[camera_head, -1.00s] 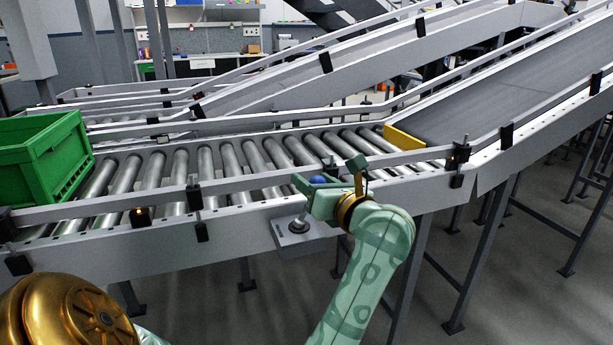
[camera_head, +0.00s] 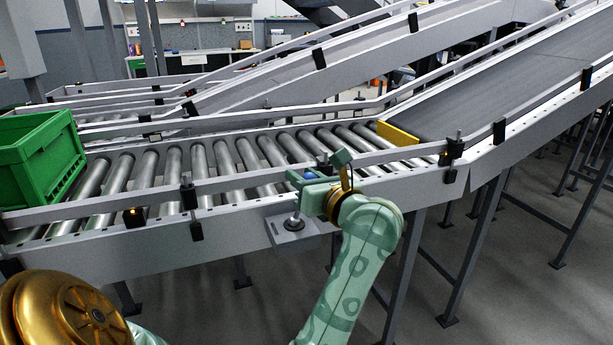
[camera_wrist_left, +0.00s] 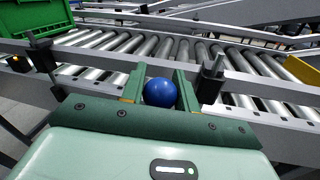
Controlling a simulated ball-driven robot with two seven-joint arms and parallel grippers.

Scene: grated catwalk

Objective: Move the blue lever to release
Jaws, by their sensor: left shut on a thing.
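The blue lever's round knob (camera_head: 311,175) shows in the head view between the fingers of my left gripper (camera_head: 306,181). The lever's base plate (camera_head: 284,238), with a dark round pivot, is fixed to the conveyor's near side rail below the gripper. In the left wrist view the blue knob (camera_wrist_left: 160,92) sits between the two green fingers of the left gripper (camera_wrist_left: 160,82), which is shut on it. Most of the lever's shaft is hidden by the gripper. My right gripper is not in view.
The roller conveyor (camera_head: 150,175) runs behind the lever. A green crate (camera_head: 45,160) stands on its left end. A yellow bar (camera_head: 398,135) marks where the sloping belt (camera_head: 480,100) begins. Guard rails run along both sides. The floor in front is clear between the legs.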

